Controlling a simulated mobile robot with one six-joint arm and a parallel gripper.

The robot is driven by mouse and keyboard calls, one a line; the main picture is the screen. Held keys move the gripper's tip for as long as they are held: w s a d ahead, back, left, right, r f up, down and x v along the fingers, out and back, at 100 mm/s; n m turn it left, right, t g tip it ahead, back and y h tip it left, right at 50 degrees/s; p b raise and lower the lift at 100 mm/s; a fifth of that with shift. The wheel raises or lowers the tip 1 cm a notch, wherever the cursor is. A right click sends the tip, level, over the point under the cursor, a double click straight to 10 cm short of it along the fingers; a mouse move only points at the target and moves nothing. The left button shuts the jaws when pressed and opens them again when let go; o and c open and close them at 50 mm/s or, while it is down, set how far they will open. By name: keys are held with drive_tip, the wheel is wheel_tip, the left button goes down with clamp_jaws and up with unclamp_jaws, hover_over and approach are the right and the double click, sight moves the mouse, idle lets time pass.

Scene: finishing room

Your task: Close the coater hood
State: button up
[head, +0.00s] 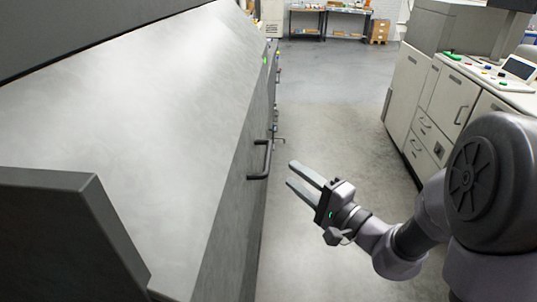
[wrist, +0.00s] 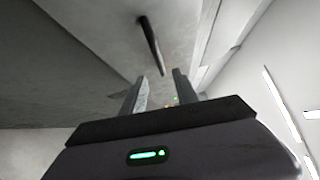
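The coater hood (head: 150,110) is the large light grey sloping panel filling the left of the head view. Its dark bar handle (head: 261,160) sticks out from the narrow darker front face at the right edge. I cannot tell from here how far the hood stands open. My gripper (head: 291,173) is open and empty, just right of the handle and slightly below it in the picture, its fingers pointing at it. In the wrist view the handle (wrist: 151,45) shows ahead of the fingertips (wrist: 160,74), apart from them, with nothing between the fingers.
A dark grey block (head: 65,225) stands at the lower left. White cabinets with a control panel (head: 480,75) stand at the right. The grey floor (head: 330,100) between machine and cabinets is clear. A bench (head: 330,10) and cardboard boxes (head: 379,30) are at the back wall.

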sight(268, 153)
drive_tip(key=x, duration=1)
drive_tip(key=shift+w+a, duration=0.1)
drive_tip(key=shift+a, duration=0.1)
clamp_jaws()
idle(0.8)
